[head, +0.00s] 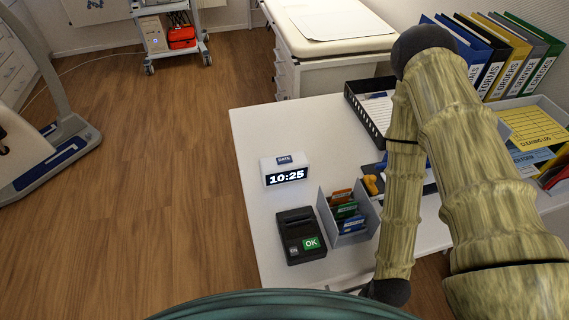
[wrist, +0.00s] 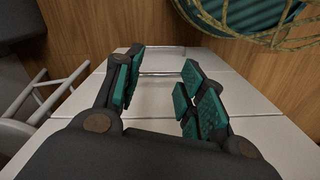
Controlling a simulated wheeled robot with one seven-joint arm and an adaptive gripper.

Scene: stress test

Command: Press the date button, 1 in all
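A small white desk clock (head: 271,178) stands on the white desk (head: 262,134) in the head view. Its dark display reads 10:25. White panels lie beyond the fingers. The clock and the button are not in the wrist view. In the head view my arm comes down over the right part of the desk, and the gripper itself cannot be made out there.
A black card terminal (head: 301,235) with a green OK key stands in front of the clock. A grey box of cards (head: 350,217) is beside it. A black paper tray (head: 372,110) and several binders (head: 505,55) are further back. Desk left of the clock is bare.

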